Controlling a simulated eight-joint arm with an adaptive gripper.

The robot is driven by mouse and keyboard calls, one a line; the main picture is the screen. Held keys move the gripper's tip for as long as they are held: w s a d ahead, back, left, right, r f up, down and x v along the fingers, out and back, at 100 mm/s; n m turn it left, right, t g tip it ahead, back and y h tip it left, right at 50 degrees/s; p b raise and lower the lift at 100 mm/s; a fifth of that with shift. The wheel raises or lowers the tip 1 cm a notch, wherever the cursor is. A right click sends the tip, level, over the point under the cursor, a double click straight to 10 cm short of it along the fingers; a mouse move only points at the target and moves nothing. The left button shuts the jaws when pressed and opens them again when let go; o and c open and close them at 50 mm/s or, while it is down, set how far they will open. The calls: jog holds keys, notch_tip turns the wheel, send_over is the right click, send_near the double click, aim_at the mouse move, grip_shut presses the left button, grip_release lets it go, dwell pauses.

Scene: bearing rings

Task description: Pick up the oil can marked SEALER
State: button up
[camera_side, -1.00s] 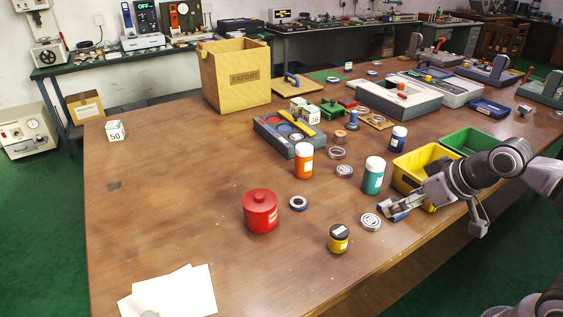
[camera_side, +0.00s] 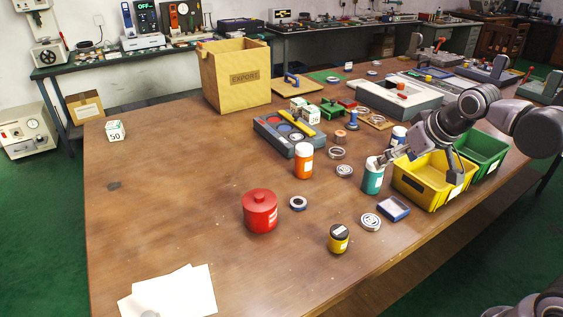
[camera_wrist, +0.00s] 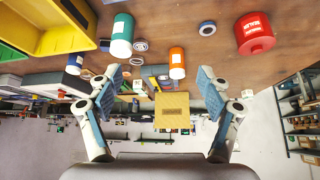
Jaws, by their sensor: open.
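The candidates are a red lidded can (camera_side: 260,213), an orange one (camera_side: 303,164), a teal one (camera_side: 372,181), a blue one (camera_side: 399,133) and a small yellow one with a dark lid (camera_side: 338,240). I cannot read SEALER for certain on any label. My gripper (camera_side: 384,157) is open and empty, above the table by the top of the teal can; contact cannot be told. In the wrist view my open fingers (camera_wrist: 158,80) are wide apart with nothing between them. The red can (camera_wrist: 254,35), teal can (camera_wrist: 122,38) and orange can (camera_wrist: 176,64) show beyond them.
Yellow (camera_side: 424,187) and green (camera_side: 489,153) bins stand at the right edge. A small blue tray (camera_side: 394,208), a ring (camera_side: 298,203) and a round lid (camera_side: 371,222) lie near the cans. An EXPORT box (camera_side: 238,80) stands behind. The table's left half is mostly clear.

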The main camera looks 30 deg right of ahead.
jog(key=w+d+r+m+h, duration=0.1)
jog(key=w+d+r+m, duration=0.15)
jog(key=w+d, duration=0.65)
jog(key=m+g+h, duration=0.3)
jog(key=m, duration=0.4)
send_near(401, 132)
notch_tip(401, 132, down, 3)
jog(key=w, duration=0.1)
jog(key=shift+w+d+f, duration=0.1)
jog(key=shift+d+f, duration=0.1)
jog(key=shift+d, duration=0.25)
jog(key=shift+w+d+f, duration=0.1)
jog(key=shift+d+f, duration=0.05)
jog(key=shift+d, duration=0.25)
jog(key=x, duration=0.3)
jog(key=shift+f, duration=0.1)
jog(key=shift+x, duration=3.4)
jog(key=shift+w, duration=0.2)
jog(key=shift+c, duration=0.3)
jog(key=c, duration=1.5)
